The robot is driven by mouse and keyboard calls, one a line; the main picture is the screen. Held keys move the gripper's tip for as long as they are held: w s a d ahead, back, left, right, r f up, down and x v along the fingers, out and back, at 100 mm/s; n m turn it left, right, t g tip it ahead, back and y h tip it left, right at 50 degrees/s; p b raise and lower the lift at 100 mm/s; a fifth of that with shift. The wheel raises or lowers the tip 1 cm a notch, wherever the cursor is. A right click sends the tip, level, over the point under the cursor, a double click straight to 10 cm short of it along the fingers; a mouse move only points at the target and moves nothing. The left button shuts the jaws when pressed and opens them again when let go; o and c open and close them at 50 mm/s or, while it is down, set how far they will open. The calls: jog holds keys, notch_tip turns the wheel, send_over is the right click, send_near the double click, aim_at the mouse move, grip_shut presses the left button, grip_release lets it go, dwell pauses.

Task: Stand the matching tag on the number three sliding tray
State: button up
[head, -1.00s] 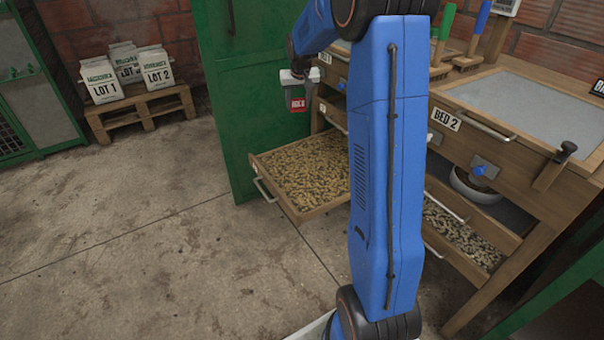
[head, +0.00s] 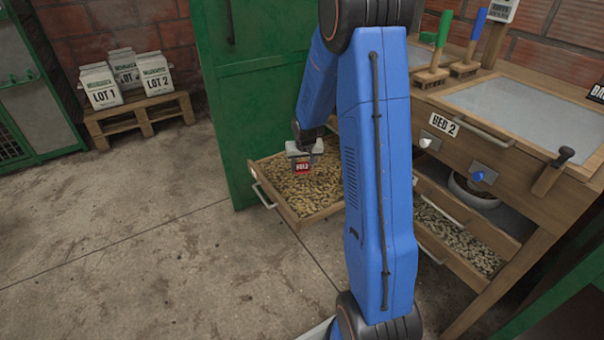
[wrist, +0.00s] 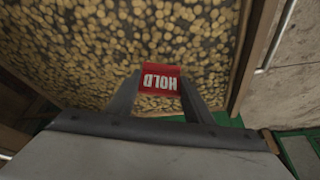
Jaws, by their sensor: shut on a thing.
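My gripper (head: 304,148) is shut on a red tag (head: 303,168) with white lettering. In the wrist view the tag (wrist: 160,80) reads HOLD, upside down, between the two fingers (wrist: 160,95). Below it is a pulled-out wooden sliding tray (head: 318,211) filled with pale beans; the tray also fills much of the wrist view (wrist: 243,60). The tag hangs over the beans near the tray's back left part. I cannot tell whether its lower edge touches them. No number shows on this tray.
A green cabinet (head: 225,110) stands close at the tray's left. The wooden bench labelled BED 2 (head: 443,124) is on the right, with a lower tray of darker beans (head: 458,236). A pallet with LOT bags (head: 140,115) is at the back left. The floor at left is clear.

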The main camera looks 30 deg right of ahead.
aim_at(302, 171)
jog(key=shift+f, duration=1.9)
jog(key=o, duration=1)
jog(key=shift+f, duration=0.15)
jog(key=v, duration=1.2)
jog(key=s+a+r+n, duration=0.2)
jog(key=s+a+r, duration=0.8)
jog(key=s+r, duration=0.45)
jog(key=s+a+r, duration=0.1)
jog(key=s+a, duration=0.1)
jog(key=s, duration=0.5)
jog(key=s+a+r+n+y, duration=0.1)
jog(key=s+a, duration=0.1)
jog(key=s, duration=0.5)
jog(key=s+a+r+n, duration=0.1)
jog(key=s+a+r, duration=0.1)
jog(key=s, duration=0.5)
jog(key=shift+s+a+r+t+y, duration=0.1)
jog(key=shift+s+a+t+y, duration=0.15)
jog(key=shift+a, duration=0.2)
